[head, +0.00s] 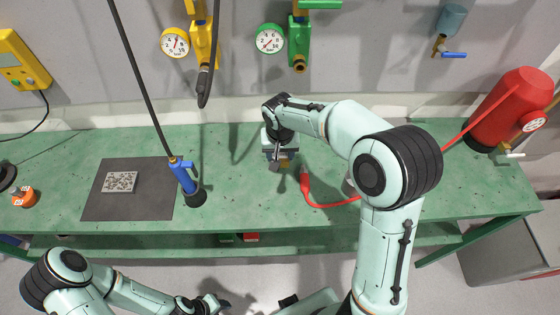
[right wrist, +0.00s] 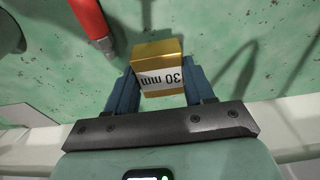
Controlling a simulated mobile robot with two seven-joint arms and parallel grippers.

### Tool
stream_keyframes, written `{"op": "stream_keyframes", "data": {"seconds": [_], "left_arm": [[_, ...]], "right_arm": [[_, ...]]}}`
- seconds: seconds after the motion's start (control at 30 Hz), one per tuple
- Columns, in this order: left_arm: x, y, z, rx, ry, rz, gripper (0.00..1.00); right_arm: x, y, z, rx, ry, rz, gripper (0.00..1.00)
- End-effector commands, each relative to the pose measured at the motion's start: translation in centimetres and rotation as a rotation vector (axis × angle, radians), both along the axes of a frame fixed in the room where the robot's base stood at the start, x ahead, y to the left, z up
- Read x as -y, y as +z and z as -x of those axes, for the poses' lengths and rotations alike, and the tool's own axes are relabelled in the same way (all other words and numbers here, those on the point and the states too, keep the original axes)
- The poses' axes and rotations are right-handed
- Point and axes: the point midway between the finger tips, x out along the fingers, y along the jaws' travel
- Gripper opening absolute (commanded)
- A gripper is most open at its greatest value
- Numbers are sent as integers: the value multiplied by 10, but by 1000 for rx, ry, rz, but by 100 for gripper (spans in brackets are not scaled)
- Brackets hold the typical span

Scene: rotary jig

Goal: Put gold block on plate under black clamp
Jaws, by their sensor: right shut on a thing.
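My right gripper (head: 280,160) is over the middle of the green bench. In the right wrist view, its blue fingers (right wrist: 156,88) are shut on a gold block (right wrist: 158,52) with a white "30 mm" label. In the head view the gripper mostly hides the block. My left gripper (head: 218,303) is low in the head view, in front of the bench; its jaws are too small to read. I cannot make out a black clamp or the plate under it.
The green bench (head: 240,215) has free room between the blue nozzle tool (head: 186,178) and my right gripper. A red hose end (head: 305,184) lies just right of the gripper, also in the right wrist view (right wrist: 92,20). An orange block (head: 24,196) stands far left.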

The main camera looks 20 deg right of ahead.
Motion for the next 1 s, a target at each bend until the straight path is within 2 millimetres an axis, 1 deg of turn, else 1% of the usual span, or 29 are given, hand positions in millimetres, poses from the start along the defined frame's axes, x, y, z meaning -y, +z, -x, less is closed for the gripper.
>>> {"op": "stream_keyframes", "data": {"seconds": [0.07, 0.2, 0.3, 0.4, 0.63, 0.77, 0.8, 0.83, 0.87, 1.0], "left_arm": [[0, -1, 0, 0, 0, 0, 43], [0, -3, 2, -2, 0, 0, 43], [0, -4, 3, -3, 0, 0, 43], [0, -4, 3, -3, 0, 0, 43], [0, -4, 3, -3, 0, 0, 43], [0, -7, 6, -6, 0, 0, 43], [0, -6, 5, -6, 0, 0, 43], [0, -6, 5, -6, 0, 0, 43], [0, -6, 5, -6, 0, 0, 43], [0, -6, 5, -6, 0, 0, 43]], "right_arm": [[0, -7, 0, 1, 0, 0, 0], [0, -27, 0, 0, 0, 0, 0], [0, -38, 0, 1, 0, -1, 0], [0, -41, -1, 3, 0, -1, 0], [0, -41, -1, 4, 0, -1, 0], [0, -45, -1, 3, 0, -1, 0], [0, -46, 0, -1, 0, 0, 63], [0, -45, 0, -1, 0, 0, 72], [0, -45, 0, -1, 0, 0, 78], [0, -45, 0, -1, 0, 0, 78]]}}
